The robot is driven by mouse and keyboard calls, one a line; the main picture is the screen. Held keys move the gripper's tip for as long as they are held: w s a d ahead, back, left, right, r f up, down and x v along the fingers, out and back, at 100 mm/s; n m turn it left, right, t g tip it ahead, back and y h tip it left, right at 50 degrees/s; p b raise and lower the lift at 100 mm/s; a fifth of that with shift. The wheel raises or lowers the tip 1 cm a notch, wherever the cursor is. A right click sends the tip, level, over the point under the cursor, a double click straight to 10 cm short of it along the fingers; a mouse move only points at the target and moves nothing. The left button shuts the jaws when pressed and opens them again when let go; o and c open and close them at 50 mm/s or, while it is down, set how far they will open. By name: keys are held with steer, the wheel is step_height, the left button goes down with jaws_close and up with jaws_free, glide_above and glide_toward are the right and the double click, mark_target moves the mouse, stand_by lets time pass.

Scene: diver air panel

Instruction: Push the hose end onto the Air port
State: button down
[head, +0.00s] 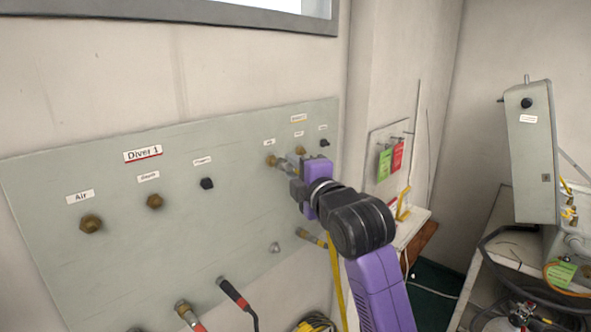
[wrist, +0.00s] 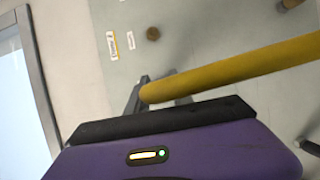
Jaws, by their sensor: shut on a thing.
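My gripper (head: 290,172) is at the right-hand port group of the grey panel, shut on a yellow hose. In the wrist view the hose (wrist: 240,70) runs right from the dark fingers (wrist: 142,95). In the head view a greyish hose end (head: 284,166) shows beside the brass port (head: 270,160) at the left of that group, seemingly lined up with it. I cannot tell whether it is seated on it. The small label above is unreadable. At far left, a bare brass port (head: 90,224) sits under a readable "Air" label (head: 80,197).
Another brass port (head: 154,201) and a black port (head: 207,183) sit under "Diver 1". Below on the panel are an empty stub (head: 275,248), a brass-and-yellow hose end (head: 311,237) and a black-and-red hose (head: 233,293). A shelf (head: 480,275) stands at right.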

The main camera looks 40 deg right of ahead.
steer(key=shift+w+a+r, duration=0.1)
steer(key=shift+w, duration=0.65)
stand_by(0.6)
steer(key=c, duration=1)
jaws_free()
steer(key=shift+w, duration=0.1)
steer(key=shift+c, duration=0.2)
steer(key=shift+s, duration=0.25)
steer(key=b+v, duration=0.2)
steer(key=v, duration=0.5)
steer(key=shift+s+a, duration=0.1)
steer(key=shift+s, duration=0.05)
